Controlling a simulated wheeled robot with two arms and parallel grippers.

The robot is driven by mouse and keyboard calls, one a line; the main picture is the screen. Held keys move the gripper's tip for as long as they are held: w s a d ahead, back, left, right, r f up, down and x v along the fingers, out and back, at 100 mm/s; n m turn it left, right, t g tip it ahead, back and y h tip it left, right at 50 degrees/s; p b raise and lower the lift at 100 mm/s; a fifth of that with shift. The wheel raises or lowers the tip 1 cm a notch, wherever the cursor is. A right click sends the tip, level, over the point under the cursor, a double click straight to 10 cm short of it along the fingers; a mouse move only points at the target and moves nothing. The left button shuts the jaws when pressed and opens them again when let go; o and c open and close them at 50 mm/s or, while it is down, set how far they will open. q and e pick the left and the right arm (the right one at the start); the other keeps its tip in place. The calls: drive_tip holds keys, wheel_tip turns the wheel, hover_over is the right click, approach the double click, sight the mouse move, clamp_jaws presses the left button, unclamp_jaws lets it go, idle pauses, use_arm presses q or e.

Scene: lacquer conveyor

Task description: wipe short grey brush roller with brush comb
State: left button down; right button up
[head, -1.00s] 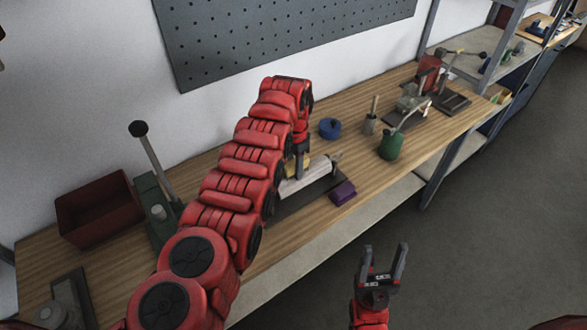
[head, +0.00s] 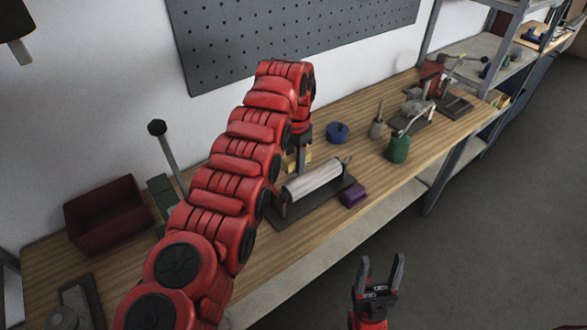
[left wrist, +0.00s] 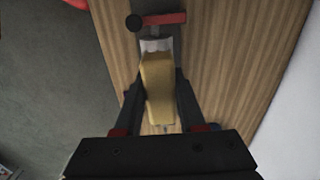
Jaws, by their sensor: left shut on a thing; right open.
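The brush roller (head: 313,180) is a pale grey cylinder lying on a dark flat stand (head: 290,214) on the workbench. My left gripper (head: 298,158) is just behind the roller, towards the wall. It is shut on a yellowish block, the brush comb (head: 305,162), partly hidden by my fingers and arm. In the left wrist view the comb (left wrist: 158,85) sits between the two dark fingers, with a whitish part beyond its far end. I cannot tell whether the comb touches the roller. My right gripper (head: 380,272) is open and empty, in front of the bench.
A purple block (head: 353,195) lies at the stand's right end. A dark red bin (head: 105,215) is at left. My left arm hides part of the bench.

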use_arm(q)
drive_tip(key=shift+r, duration=1.15)
